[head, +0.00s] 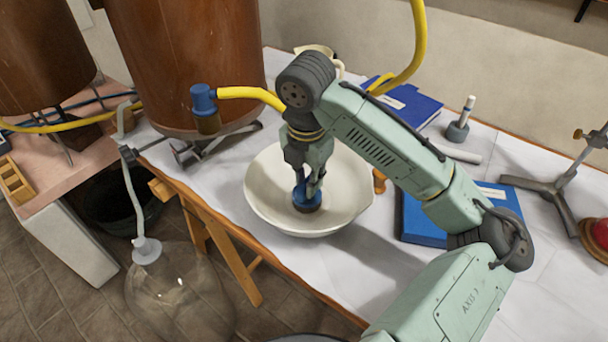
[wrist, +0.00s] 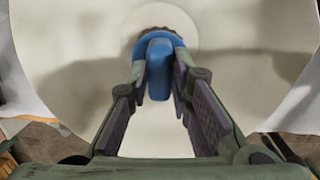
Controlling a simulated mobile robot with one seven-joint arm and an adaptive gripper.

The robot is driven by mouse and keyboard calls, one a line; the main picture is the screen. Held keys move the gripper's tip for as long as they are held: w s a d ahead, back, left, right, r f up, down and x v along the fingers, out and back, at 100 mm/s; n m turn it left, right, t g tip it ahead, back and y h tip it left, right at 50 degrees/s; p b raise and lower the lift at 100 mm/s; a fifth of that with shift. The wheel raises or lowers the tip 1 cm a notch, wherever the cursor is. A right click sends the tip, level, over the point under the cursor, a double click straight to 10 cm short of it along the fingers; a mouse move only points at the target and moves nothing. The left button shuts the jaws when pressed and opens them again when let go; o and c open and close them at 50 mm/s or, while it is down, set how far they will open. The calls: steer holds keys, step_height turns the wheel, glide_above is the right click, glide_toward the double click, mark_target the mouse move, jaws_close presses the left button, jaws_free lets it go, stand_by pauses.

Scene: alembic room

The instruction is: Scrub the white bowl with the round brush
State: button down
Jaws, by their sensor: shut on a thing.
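The white bowl (head: 268,197) stands on the white-covered table, near its front edge. It also fills most of the wrist view (wrist: 80,70). My gripper (head: 305,186) reaches down into the bowl from above. It is shut on the round brush (head: 307,199), which has a blue body and dark bristles. In the wrist view the blue brush handle (wrist: 159,68) sits between the fingers of my gripper (wrist: 160,80). The bristles are down at the inside of the bowl. Whether they press on it is hard to tell, as the brush body hides most of them.
A large brown vessel (head: 190,60) stands behind left of the bowl. Blue books (head: 425,215) lie to the right, with another blue book (head: 405,103) behind. A metal stand (head: 555,190) is at far right. A glass carboy (head: 175,295) is on the floor below the table's front edge.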

steer(key=shift+d, duration=0.6)
steer(key=shift+w+a+f, duration=0.1)
steer(key=shift+w+a, duration=0.5)
steer(key=shift+w, duration=0.35)
steer(key=shift+s+a+p, duration=0.3)
steer(key=shift+s, duration=0.2)
steer(key=shift+s+a+p, duration=0.25)
steer(key=shift+s, duration=0.2)
steer(key=shift+r, duration=0.2)
steer(key=shift+w+d+r+p, duration=0.1)
steer(key=shift+d+r+p, duration=0.05)
steer(key=shift+r+p, duration=1)
steer(key=shift+w+d+r+p, duration=0.15)
steer(key=shift+r+p, duration=0.6)
steer(key=shift+r, duration=0.75)
steer(key=shift+w+d+r, duration=0.1)
steer(key=shift+d+r, duration=0.05)
steer(key=shift+r, duration=1.1)
steer(key=shift+d+r, duration=0.15)
steer(key=shift+r, duration=1.05)
